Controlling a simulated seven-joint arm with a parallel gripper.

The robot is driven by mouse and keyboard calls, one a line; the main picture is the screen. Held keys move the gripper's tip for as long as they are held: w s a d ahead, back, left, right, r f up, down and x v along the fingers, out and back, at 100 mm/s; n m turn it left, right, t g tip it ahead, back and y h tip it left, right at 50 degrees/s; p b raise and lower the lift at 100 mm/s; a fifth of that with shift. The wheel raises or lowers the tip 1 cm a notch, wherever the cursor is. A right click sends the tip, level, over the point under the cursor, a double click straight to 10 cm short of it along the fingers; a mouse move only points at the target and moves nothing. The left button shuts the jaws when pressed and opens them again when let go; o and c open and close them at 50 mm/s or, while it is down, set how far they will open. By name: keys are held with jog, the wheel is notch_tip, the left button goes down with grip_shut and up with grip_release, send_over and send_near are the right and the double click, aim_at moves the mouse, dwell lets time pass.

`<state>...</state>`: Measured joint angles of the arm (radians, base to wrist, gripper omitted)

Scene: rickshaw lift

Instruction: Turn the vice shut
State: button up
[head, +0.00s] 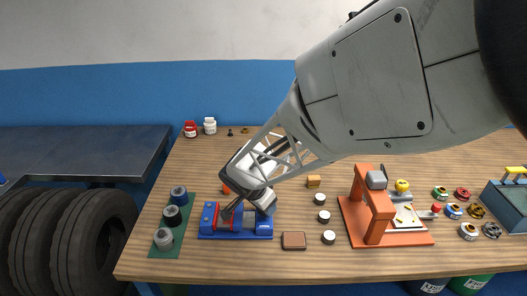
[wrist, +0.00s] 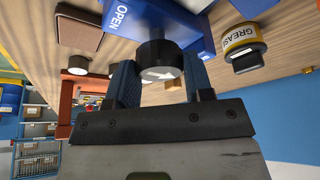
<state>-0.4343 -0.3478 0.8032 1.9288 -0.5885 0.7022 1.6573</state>
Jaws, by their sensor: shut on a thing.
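The vice (head: 207,218) is blue with red inside and stands near the front of the wooden bench in the head view. My gripper reaches down over it from the upper right and hides part of it. In the wrist view, my gripper (wrist: 160,82) has one finger on each side of a dark round knob (wrist: 155,54) and is shut on it. The knob has a white arrow on its face. It sits against a blue vice block (wrist: 120,18) marked OPEN. The gap between the vice jaws cannot be made out clearly.
A green strip (head: 167,247) with several rollers lies left of the vice. An orange press (head: 366,205) stands to the right, with small round pieces and a brown block (head: 293,240) between. A grease can (wrist: 243,40) is close by in the wrist view. Tyres stand left of the bench.

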dwell(0.4)
jog(key=o, duration=0.9)
jog(key=shift+v, duration=3.9)
